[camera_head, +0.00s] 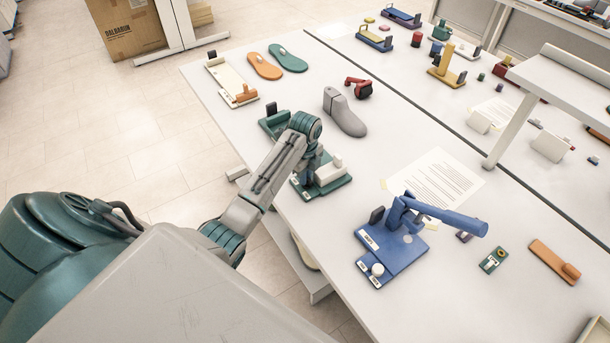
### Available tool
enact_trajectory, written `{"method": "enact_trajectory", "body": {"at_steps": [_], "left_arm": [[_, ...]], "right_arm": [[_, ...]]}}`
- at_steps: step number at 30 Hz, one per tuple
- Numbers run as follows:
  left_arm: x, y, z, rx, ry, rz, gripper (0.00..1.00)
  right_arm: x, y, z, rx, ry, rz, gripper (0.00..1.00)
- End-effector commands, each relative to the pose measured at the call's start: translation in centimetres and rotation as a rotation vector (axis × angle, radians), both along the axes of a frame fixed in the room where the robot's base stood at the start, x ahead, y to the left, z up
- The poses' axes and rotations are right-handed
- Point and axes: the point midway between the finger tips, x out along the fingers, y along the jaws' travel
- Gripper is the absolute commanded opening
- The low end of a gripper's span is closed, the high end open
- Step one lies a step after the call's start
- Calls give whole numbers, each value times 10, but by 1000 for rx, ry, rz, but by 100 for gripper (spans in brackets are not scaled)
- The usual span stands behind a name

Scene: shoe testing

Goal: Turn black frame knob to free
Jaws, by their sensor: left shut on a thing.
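A green test fixture (334,187) stands near the front left edge of the table, with a pale block (328,172) on its base. Another green section (272,122) with a small black upright shows behind my arm. My left gripper (309,168) reaches in from the left and points down at the fixture, beside the pale block. It is shut on a small part there. My wrist and fingers hide that part, so I cannot make out the black frame knob or how it is turned. My right gripper is not in view.
A blue fixture with a lever (395,250) stands to the right, near a printed sheet (435,180). A grey shoe last (344,112), a red clamp (359,87) and insoles (265,66) lie farther back. The table between the sheet and shoe last is clear.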

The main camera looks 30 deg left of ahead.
Motion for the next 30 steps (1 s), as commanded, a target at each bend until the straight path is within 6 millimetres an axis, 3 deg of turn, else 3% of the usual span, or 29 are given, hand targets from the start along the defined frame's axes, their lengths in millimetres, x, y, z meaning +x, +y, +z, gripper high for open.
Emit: {"method": "enact_trajectory", "body": {"at_steps": [12, 30], "left_arm": [[0, -1, -1, -2, 3, -258, 0], [0, -1, -1, -2, 3, -325, 0]], "right_arm": [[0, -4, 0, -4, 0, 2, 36], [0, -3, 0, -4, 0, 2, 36]]}}
